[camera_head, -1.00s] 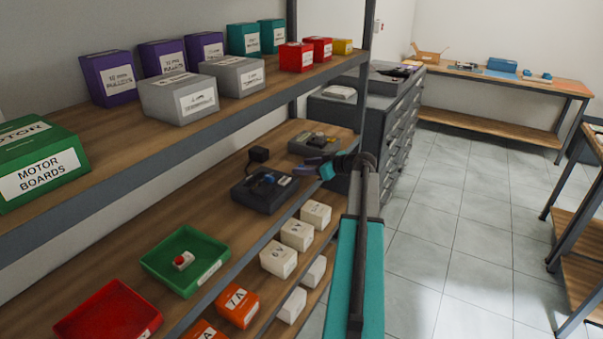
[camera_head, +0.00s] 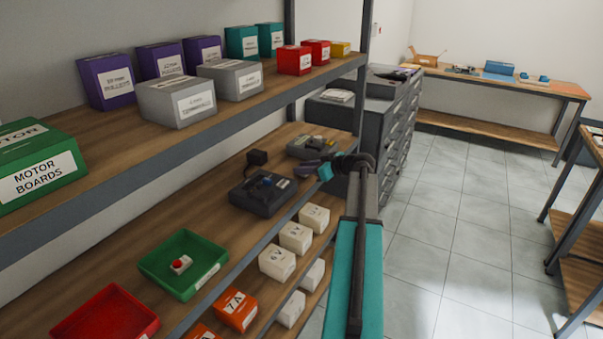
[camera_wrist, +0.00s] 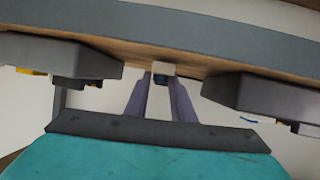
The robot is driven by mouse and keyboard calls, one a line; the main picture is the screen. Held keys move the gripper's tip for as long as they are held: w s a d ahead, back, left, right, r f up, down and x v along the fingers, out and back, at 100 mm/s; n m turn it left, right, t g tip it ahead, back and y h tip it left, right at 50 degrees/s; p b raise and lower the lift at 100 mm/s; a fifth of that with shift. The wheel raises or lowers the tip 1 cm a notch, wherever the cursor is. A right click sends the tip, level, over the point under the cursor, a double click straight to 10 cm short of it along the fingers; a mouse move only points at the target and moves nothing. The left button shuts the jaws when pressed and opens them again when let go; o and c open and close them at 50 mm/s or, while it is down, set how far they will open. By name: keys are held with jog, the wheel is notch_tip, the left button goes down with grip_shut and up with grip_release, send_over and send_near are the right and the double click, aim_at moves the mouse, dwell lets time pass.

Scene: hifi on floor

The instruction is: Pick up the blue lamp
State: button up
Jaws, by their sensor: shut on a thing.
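The blue lamp is a small white block with a blue cap (camera_wrist: 162,70), at the upper middle of the wrist view, which looks upside down. It is between the tips of my gripper's two purple fingers (camera_wrist: 161,80), and the gripper is shut on it. Its white base is at the wooden shelf's surface; I cannot tell whether it is touching or just clear. In the camera_head view my gripper (camera_head: 303,170) is over the lower shelf's front edge, and I cannot make out the lamp there.
Dark grey devices flank the fingers: one (camera_head: 262,193) nearer, one (camera_head: 311,147) farther. A black adapter (camera_head: 257,157) sits behind. A green tray (camera_head: 150,262) with a red lamp (camera_head: 181,264) and a red tray (camera_head: 75,325) stand nearer. The upper shelf (camera_head: 250,94) hangs overhead. Open floor (camera_head: 450,240) lies right.

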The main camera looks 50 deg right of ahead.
notch_tip(320, 180, up, 2)
jog(key=shift+r+b, duration=0.15)
jog(key=shift+b, duration=0.25)
jog(key=shift+s+r, duration=0.25)
jog(key=s+d+r+b, duration=0.1)
jog(key=s+d+b, duration=0.2)
jog(key=s, duration=1.2)
jog(key=shift+d+r, duration=0.25)
jog(key=shift+d, duration=0.2)
jog(key=shift+r, duration=0.1)
